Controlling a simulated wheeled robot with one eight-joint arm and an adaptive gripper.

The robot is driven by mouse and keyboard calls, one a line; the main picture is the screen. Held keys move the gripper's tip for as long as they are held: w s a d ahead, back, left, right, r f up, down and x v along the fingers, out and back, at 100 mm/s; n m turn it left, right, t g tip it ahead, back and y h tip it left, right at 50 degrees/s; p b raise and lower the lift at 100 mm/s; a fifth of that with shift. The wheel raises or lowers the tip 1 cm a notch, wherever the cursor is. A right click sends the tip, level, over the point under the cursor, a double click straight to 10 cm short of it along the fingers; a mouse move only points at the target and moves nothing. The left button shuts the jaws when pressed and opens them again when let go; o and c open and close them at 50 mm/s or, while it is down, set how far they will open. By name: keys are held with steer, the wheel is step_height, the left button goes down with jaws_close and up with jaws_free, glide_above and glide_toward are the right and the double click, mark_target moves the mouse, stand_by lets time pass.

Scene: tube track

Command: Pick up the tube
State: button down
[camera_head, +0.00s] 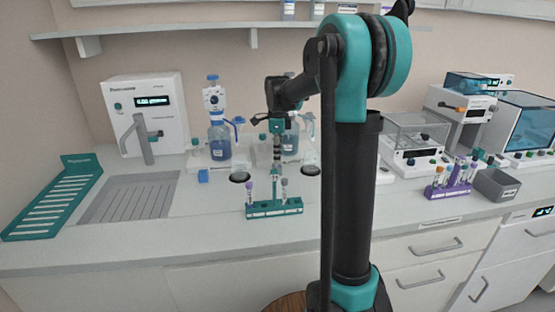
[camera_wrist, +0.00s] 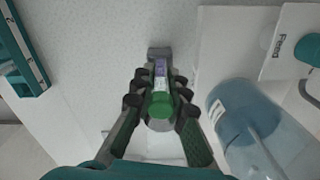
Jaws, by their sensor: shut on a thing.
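My gripper (camera_head: 277,160) points down above the front of the counter, by the teal tube rack (camera_head: 274,208). In the wrist view, my gripper (camera_wrist: 160,82) is shut on a tube with a green cap (camera_wrist: 160,106) and a pale, purple-marked label. The tube lies between both fingers, with its cap toward the camera. A grey piece shows at its far end; I cannot tell what it is. The rack also shows at the upper left of the wrist view (camera_wrist: 28,62), apart from the held tube. Other tubes stand in the rack, one with a purple cap (camera_head: 247,188).
A blue-liquid bottle (camera_head: 219,143) stands behind the rack, and a bottle (camera_wrist: 250,128) is close at the right in the wrist view. A purple rack (camera_head: 450,190) and grey bin (camera_head: 495,184) stand right. Bare counter (camera_head: 215,228) lies in front.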

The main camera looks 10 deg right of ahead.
step_height(320, 180, up, 19)
stand_by(0.4)
steer(key=shift+s, duration=0.1)
stand_by(0.4)
